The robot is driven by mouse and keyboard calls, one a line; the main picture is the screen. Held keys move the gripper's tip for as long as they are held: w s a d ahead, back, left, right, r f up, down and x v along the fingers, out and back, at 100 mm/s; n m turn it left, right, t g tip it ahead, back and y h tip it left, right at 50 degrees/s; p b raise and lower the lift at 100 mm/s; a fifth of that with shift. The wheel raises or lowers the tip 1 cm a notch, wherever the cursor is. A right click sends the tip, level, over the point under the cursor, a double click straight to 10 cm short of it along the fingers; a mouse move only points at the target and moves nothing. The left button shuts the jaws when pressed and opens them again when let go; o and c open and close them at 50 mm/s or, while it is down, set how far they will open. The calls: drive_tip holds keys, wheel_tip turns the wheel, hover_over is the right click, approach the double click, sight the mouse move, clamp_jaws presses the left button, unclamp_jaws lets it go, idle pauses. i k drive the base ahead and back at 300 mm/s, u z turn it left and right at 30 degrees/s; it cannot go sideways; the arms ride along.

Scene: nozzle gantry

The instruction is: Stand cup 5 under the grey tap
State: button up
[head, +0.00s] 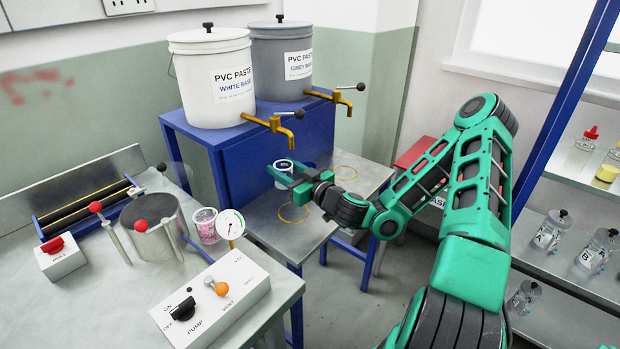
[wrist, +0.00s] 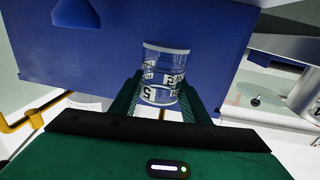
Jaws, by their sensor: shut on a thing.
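Cup 5 (head: 283,167), a clear cup with a white rim, is between the fingers of my gripper (head: 284,175) in the head view. In the wrist view cup 5 (wrist: 164,75) shows its number label between my green fingers. The gripper is shut on it. The grey tap (head: 345,93) is the yellow tap on the grey bucket (head: 282,60), right of and behind the cup. A yellow ring (head: 346,179) is on the metal stand below that tap. I cannot tell whether the cup touches the stand.
The white bucket's tap (head: 272,124) juts out just above the cup. A second yellow ring (head: 294,220) is on the near stand (head: 262,228). The blue bench (head: 215,146) is close behind the cup. A pink-marked cup (head: 205,226) and pump box (head: 211,305) are on the left table.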

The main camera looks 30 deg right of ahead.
sight(344, 172)
drive_tip(key=u, duration=0.05)
drive_tip(key=k, duration=1.6)
drive_tip(key=z, duration=0.45)
drive_tip(key=i, duration=1.65)
